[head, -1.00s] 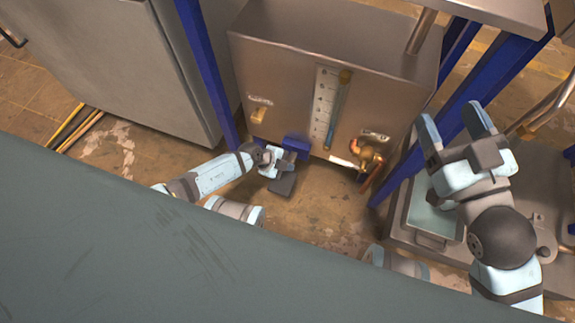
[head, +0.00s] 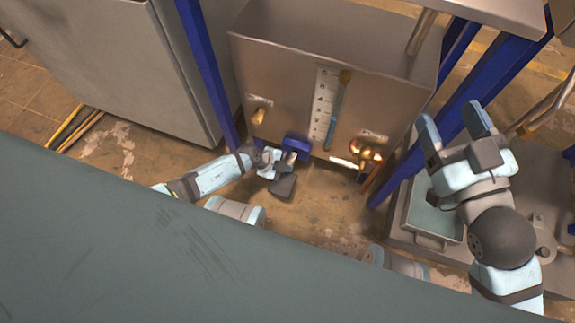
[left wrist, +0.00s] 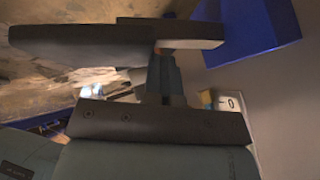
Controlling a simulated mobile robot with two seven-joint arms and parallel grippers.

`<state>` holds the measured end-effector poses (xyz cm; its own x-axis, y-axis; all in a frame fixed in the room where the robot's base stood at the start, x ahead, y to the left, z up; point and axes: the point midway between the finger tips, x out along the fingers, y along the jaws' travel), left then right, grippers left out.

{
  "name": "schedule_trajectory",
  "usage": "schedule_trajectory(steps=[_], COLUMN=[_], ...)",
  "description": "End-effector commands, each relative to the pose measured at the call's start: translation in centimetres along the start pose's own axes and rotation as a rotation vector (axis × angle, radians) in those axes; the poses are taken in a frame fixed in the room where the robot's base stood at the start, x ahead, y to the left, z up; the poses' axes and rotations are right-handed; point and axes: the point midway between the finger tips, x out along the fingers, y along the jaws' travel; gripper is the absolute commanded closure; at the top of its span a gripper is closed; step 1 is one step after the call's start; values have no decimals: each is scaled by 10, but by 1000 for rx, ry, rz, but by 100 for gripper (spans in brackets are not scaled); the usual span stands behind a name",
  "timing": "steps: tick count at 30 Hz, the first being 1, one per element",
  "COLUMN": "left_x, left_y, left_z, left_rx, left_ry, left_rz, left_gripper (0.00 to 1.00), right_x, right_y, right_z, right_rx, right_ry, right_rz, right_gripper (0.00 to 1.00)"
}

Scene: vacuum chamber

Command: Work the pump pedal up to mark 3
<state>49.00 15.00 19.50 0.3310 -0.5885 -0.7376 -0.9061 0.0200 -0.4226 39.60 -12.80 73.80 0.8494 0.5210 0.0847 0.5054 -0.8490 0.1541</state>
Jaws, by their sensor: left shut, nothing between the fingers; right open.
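The dark pump pedal pad (head: 283,187) sits low in front of the steel tank (head: 290,75), below a blue bracket (head: 297,146). My left gripper (head: 270,160) is shut and empty, right at the pedal. In the left wrist view, its fingers (left wrist: 165,75) reach to the dark pedal (left wrist: 90,42), with the blue bracket (left wrist: 258,30) beyond; I cannot tell if they touch. The numbered gauge (head: 324,105) on the tank front has a blue column beside its scale; the numbers are too small to read surely. My right gripper (head: 455,120) is open and empty, right of the tank.
Brass valves sit on the tank front at left (head: 260,115) and right (head: 368,155). Blue frame posts (head: 205,70) flank the tank. A grey cabinet (head: 110,60) stands left. A grey-green surface (head: 120,240) fills the lower left foreground. A metal base (head: 435,243) stands right.

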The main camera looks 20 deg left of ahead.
Motion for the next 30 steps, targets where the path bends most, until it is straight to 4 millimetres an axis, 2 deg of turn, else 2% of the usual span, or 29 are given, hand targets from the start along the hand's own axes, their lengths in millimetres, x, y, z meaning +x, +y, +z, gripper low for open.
schedule_trajectory(steps=[1,20,30], left_x=[9,10,0], left_y=[9,11,5], left_z=[-6,-6,-18], left_rx=[-7,-8,-9], left_ry=[10,10,13], left_rz=[11,14,16], left_gripper=[100,100,100], right_x=[0,-1,1], right_y=[0,0,3], right_z=[3,4,-17], right_rx=[0,0,0], right_ry=[0,-2,-1], right_rz=[0,0,0], right_gripper=[35,35,35])
